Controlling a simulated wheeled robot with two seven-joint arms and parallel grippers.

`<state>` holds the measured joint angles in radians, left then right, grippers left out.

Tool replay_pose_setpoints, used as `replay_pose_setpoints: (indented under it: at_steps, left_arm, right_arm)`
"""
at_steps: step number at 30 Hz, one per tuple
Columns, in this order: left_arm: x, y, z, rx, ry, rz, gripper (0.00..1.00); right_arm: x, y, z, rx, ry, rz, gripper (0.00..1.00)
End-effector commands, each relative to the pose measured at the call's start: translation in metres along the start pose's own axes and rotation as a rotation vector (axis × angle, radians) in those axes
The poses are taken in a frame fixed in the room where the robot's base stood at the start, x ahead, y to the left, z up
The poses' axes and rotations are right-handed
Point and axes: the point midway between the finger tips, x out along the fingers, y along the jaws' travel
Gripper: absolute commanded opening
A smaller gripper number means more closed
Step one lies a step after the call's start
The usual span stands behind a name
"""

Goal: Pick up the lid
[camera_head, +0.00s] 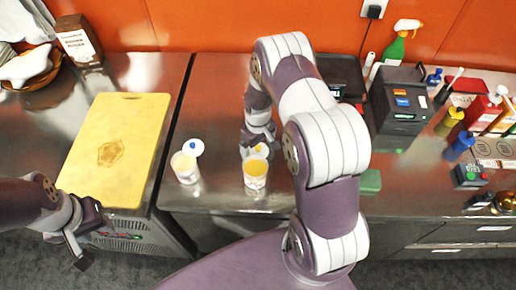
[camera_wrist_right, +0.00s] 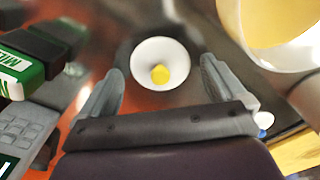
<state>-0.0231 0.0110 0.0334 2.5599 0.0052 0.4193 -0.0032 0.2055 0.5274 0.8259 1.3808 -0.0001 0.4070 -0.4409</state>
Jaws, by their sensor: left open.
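A white lid with a yellow knob (camera_wrist_right: 160,75) lies on the steel counter, partly hidden by my right arm in the head view (camera_head: 257,150). My right gripper (camera_wrist_right: 160,88) is open, with its fingers on either side of this lid and a gap at each side. A white tub with yellow contents (camera_head: 255,173) stands just in front of the lid. A second white lid, with a blue knob (camera_head: 193,147), is beside another white tub (camera_head: 185,168) to the left. My left gripper (camera_head: 92,244) is open and empty at the lower left, near the counter's front.
A yellow cutting board (camera_head: 117,150) covers the left counter. A black device (camera_head: 398,100), a green spray bottle (camera_head: 400,42) and several bottles crowd the right side. A green block (camera_head: 371,181) lies right of my right arm.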

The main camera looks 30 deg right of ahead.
Motion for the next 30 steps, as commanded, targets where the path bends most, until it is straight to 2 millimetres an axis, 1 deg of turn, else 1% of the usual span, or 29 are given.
replay_pose_setpoints:
  at_steps: [1,2,3,5,6,17,18,19,20,23,26,27,30]
  left_arm:
    - [0.0,0.0,0.0,0.0,0.0,0.0,0.43]
    - [0.0,0.0,0.0,0.0,0.0,0.0,0.43]
    - [0.0,0.0,0.0,0.0,0.0,0.0,0.43]
    - [0.0,0.0,0.0,0.0,0.0,0.0,0.43]
    - [0.0,0.0,0.0,0.0,0.0,0.0,0.43]
    - [0.0,0.0,0.0,0.0,0.0,0.0,0.43]
    - [0.001,0.0,0.0,0.0,0.0,0.0,0.43]
    - [0.001,0.0,0.0,0.0,0.0,0.0,0.43]
    - [0.002,0.0,0.0,0.0,0.0,0.0,0.43]
    - [0.006,0.0,0.001,0.0,0.0,0.0,0.43]
    - [0.011,0.0,0.001,0.0,0.0,0.0,0.43]
    - [0.014,0.0,0.002,0.0,0.0,0.0,0.43]
    - [0.019,0.0,0.002,0.0,0.0,0.0,0.43]
  right_arm:
    - [0.0,0.0,0.0,0.0,0.0,0.0,0.84]
    - [0.0,0.0,0.0,0.0,0.0,0.0,0.74]
    - [0.0,0.0,0.0,0.0,0.0,0.0,0.61]
    - [0.0,0.0,0.0,0.0,0.0,0.0,0.42]
    - [0.0,0.0,0.0,0.0,0.0,0.0,0.38]
    - [0.0,0.0,0.0,0.0,-0.001,0.0,0.37]
    - [-0.001,0.0,0.0,0.0,-0.001,0.0,0.32]
    - [-0.002,0.0,0.0,0.0,-0.001,0.0,0.05]
    - [-0.004,0.0,0.0,0.0,0.0,0.0,0.0]
    - [-0.014,0.0,-0.001,0.0,0.002,0.001,0.0]
    - [-0.03,0.001,-0.001,0.0,0.004,0.002,0.0]
    - [-0.039,0.0,-0.001,0.0,0.004,0.002,0.0]
    - [-0.052,0.02,0.012,0.007,0.002,0.001,0.0]
